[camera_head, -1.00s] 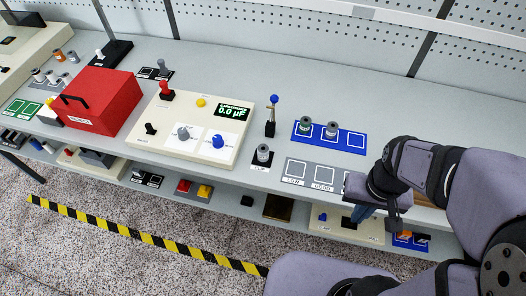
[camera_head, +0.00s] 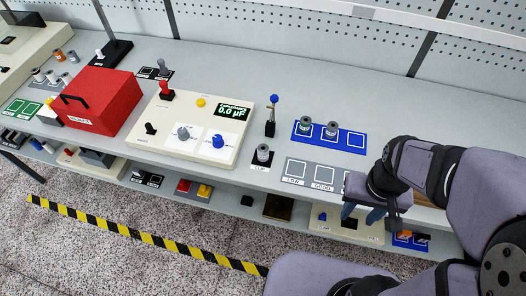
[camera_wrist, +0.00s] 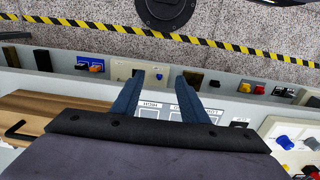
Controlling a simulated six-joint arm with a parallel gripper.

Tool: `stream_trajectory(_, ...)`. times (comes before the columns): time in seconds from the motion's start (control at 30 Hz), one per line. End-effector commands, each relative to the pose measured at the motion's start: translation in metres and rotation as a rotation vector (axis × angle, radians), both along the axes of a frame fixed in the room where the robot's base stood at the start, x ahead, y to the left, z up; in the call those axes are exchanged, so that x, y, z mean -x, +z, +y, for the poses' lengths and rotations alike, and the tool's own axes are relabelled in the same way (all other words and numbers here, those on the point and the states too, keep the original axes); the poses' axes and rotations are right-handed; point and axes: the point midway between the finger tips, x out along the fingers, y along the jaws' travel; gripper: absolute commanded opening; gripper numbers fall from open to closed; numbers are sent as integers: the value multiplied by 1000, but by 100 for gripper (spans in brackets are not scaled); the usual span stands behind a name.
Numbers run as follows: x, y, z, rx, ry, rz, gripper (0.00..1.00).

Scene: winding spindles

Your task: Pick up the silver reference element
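My gripper (camera_head: 362,213) hangs over the front edge of the bench at the right in the head view. Its two blue fingers stand apart with nothing between them, and the wrist view shows the same open, empty gripper (camera_wrist: 160,76). Small grey, silver-like cylinders stand on the bench: one on a black labelled pad (camera_head: 263,153), and two, a left one (camera_head: 305,126) and a right one (camera_head: 332,129), on a blue pad with marked squares (camera_head: 357,141). I cannot tell for sure which is the silver reference element. All are left of and behind my gripper, apart from it.
A blue-topped lever (camera_head: 272,115) stands left of the blue pad. A beige meter panel (camera_head: 190,127) and red box (camera_head: 98,101) are further left. Grey labelled squares (camera_head: 309,174) lie near my gripper. A lower shelf holds a beige panel (camera_head: 345,224). The rear bench is clear.

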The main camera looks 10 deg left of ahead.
Motion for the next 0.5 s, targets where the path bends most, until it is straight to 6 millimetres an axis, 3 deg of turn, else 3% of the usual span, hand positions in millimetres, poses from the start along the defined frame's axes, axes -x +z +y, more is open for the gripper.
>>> stream_trajectory(0.37, -2, -2, 2, -3, 5, -8, 51)
stream_trajectory(0.5, -21, -13, 18, -27, 41, -70, 51)
